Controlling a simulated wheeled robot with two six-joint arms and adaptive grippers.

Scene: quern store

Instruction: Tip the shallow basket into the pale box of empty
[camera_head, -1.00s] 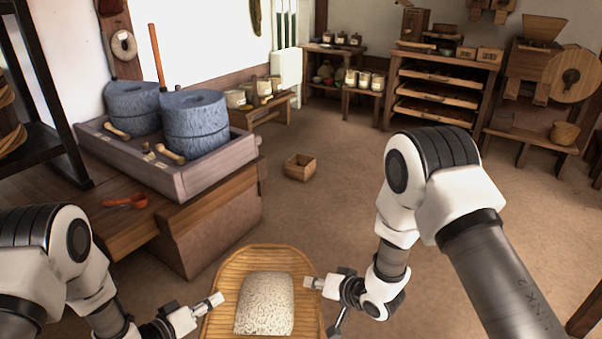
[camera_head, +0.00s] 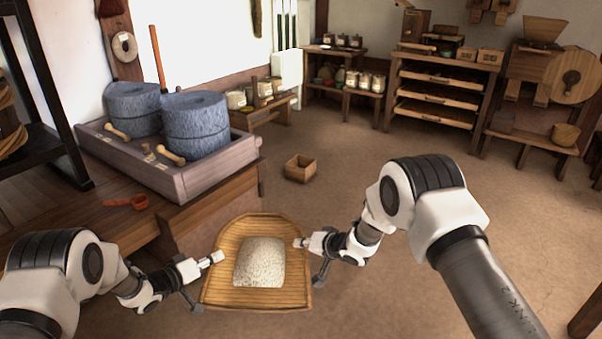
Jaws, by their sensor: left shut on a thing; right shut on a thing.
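The shallow basket (camera_head: 234,241) is a woven, honey-coloured tray with a rounded far end, low in the middle of the head view. A pale speckled heap (camera_head: 260,262) lies in it. My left gripper (camera_head: 220,257) is shut on the basket's left rim. My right gripper (camera_head: 297,243) is shut on its right rim. The basket is held between both grippers above the floor. A small open wooden box (camera_head: 300,169) stands on the floor beyond it; I cannot tell if this is the pale box.
A wooden bench (camera_head: 213,214) at the left carries a trough (camera_head: 203,172) with two blue-grey querns (camera_head: 195,128) and a red scoop (camera_head: 127,203). Shelves (camera_head: 441,88) and low stands line the back. Open brown floor (camera_head: 390,140) lies in the middle and right.

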